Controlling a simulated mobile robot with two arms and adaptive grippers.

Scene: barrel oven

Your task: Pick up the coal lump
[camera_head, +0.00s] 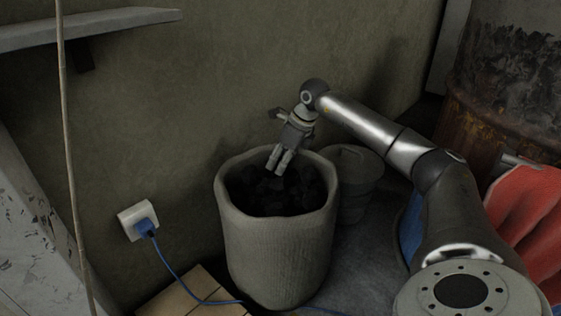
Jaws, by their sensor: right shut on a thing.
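Black coal lumps (272,195) fill the inside of a tall grey-beige ribbed container (280,248) in the middle of the head view. My right gripper (277,167) points down into the container's mouth, with its fingertips at the top of the coal near the back. Its fingers are shut on a coal lump, which is hard to pick out among the other dark lumps. My left gripper is not in view.
A smaller grey bucket (358,180) stands right behind the container. A rusty barrel (500,100) and a red cloth-like thing (530,225) are at the right. A wall socket (138,220) with a blue cable and a shelf (90,25) are at the left.

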